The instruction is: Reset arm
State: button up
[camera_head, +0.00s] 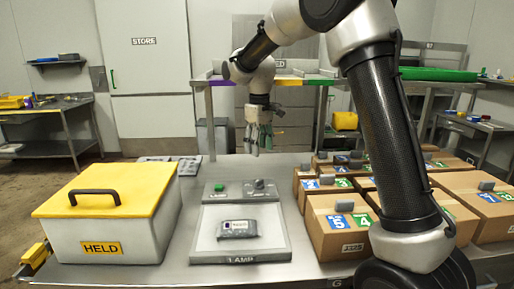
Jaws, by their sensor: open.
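My arm rises from the lower right of the head view, bends over at the top and comes down near the middle. My gripper (258,138) hangs at its end, pointing down, above the far part of the metal table (180,225). Its fingers are apart and nothing shows between them. It is behind and above the grey tray marked LAMP (272,247) and touches nothing that I can see. A grey pouch with a label (238,229) lies flat on that tray.
A white box with a yellow lid marked HELD (105,225) stands at the left. Several cardboard boxes (333,228) with blue and green labels crowd the right. A grey panel with a green button (219,187) sits behind the tray. A shelf frame (209,120) stands beyond.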

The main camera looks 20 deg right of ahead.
jog(key=s+d+r+m+t, duration=0.1)
jog(key=s+d, duration=0.4)
jog(key=s, duration=0.6)
jog(key=s+d+r+m+t, duration=0.2)
jog(key=s+d, duration=0.3)
jog(key=s, duration=0.6)
jog(key=s+d+r+m+t, duration=0.1)
jog(key=s+d+m, duration=0.3)
jog(key=s, duration=0.8)
jog(key=shift+d+r, duration=0.4)
jog(key=shift+r, duration=0.15)
